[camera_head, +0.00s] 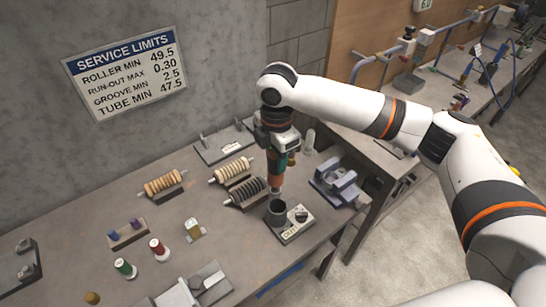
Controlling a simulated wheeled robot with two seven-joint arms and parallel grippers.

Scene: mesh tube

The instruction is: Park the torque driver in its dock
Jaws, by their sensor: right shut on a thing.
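My right gripper (278,156) points down over the workbench and is shut on the torque driver (276,180). The driver has an orange-brown and dark body and hangs upright, with a pale tip at its lower end. Its grip area is partly hidden by the gripper. A dark, open round cup (276,217) stands just below it and looks like the dock. The driver's tip appears above and behind the cup's rim; the exact gap is hard to tell. My left gripper is out of view.
A blue-grey fixture (336,184) stands to the right. Ribbed rollers on stands (246,194) are close on the left. Thread spools (158,249) stand farther left. Bare bench lies left of the cup.

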